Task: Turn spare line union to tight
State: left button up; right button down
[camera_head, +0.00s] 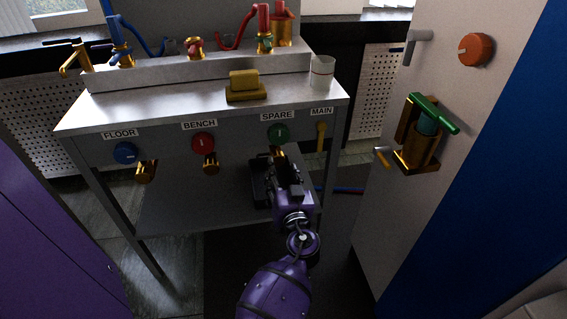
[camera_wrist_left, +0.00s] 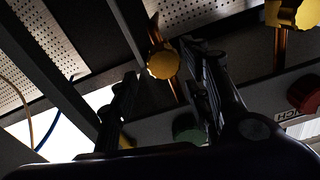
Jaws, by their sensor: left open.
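The green spare knob (camera_head: 278,134) is on the bench front under the SPARE label. Below it, a copper pipe (camera_head: 277,151) runs down behind my left gripper (camera_head: 279,170), which hides most of the union in the head view. The fingers stand apart, with no clear contact on the union. The green knob also shows there (camera_wrist_left: 187,128). I cannot read how tight the union is. My right gripper is not in view.
The bench union (camera_head: 210,163) and floor union (camera_head: 147,171) hang to the left. The yellow main lever (camera_head: 321,137) is close on the right. A cabinet with a green-handled valve (camera_head: 430,113) stands at right.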

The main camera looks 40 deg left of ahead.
aim_at(280, 161)
pick_arm(q)
jog(key=shift+x, duration=2.1)
jog(key=c, duration=1)
jog(key=shift+c, duration=0.2)
